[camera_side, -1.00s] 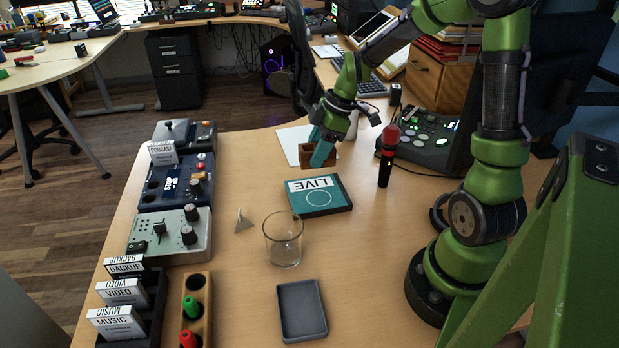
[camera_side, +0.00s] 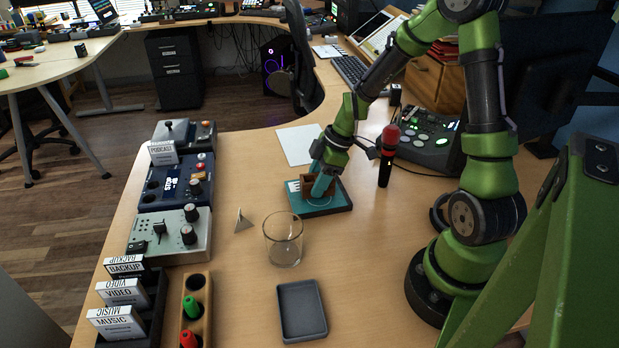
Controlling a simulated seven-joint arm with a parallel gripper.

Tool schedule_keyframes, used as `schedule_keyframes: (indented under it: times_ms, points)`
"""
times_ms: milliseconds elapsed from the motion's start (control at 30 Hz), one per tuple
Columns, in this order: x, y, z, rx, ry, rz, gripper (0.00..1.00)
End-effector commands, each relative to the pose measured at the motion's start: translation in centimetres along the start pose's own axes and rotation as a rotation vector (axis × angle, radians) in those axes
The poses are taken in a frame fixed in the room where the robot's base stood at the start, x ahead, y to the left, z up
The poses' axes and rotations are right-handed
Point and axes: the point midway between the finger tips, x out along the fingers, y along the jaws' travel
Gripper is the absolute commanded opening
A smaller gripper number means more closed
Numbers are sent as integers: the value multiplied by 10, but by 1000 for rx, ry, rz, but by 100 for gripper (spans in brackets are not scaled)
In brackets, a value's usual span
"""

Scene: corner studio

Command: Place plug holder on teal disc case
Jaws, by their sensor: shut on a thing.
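The plug holder (camera_side: 307,185), a small brown wooden box, is held in my gripper (camera_side: 318,178), whose teal fingers are shut on it. It is over the teal disc case (camera_side: 342,198), which lies flat on the desk. The holder and fingers cover much of the case's white label and part of its ring mark. The holder looks roughly level and low at the case's top; I cannot tell whether it touches.
An empty glass (camera_side: 284,240) and a grey tray (camera_side: 302,312) stand in front of the case. A small grey pyramid (camera_side: 242,221) is to the left. A red-and-black upright tool (camera_side: 387,155) stands close on the right. A white sheet (camera_side: 297,143) lies behind.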

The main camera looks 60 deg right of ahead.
Motion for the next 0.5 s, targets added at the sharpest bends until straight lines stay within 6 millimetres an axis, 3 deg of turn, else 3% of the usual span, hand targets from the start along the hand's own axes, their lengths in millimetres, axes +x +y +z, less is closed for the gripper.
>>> schedule_keyframes:
  times_ms: [33, 167, 500]
  points:
    - [1, 0, 0, 0, 0, -1, 54]
    - [0, 0, 0, 0, 0, -1, 74]
    - [-3, 0, -1, -1, 0, 2, 74]
